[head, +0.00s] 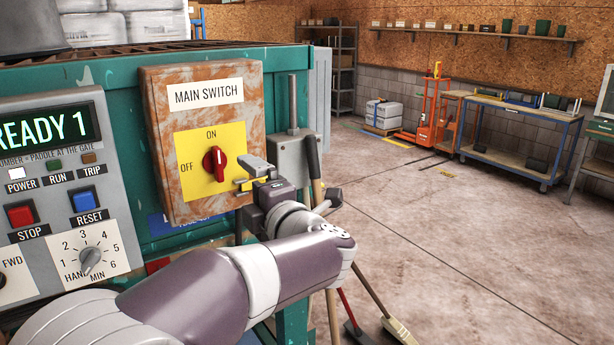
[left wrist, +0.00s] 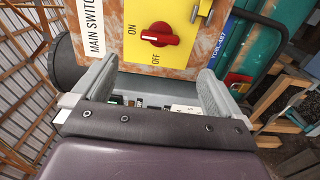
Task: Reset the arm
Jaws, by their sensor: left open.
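My left gripper (head: 250,175) is open and empty, just right of the red rotary knob (head: 215,163) of the main switch box (head: 165,190). In the left wrist view its two fingers (left wrist: 157,68) stand apart, with the knob (left wrist: 160,35) ahead of the gap between them. The fingers appear clear of the knob. The knob's handle lines up with the ON mark on the yellow plate (head: 200,188). My right gripper is not in view.
A control panel (head: 110,160) at left reads READY 1, with its POWER lamp lit. A grey lever box (head: 290,155) stands right of the switch box. Long-handled tools (head: 375,295) lean below. The floor (head: 480,240) at right is open, with an orange lifter (head: 430,120) behind.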

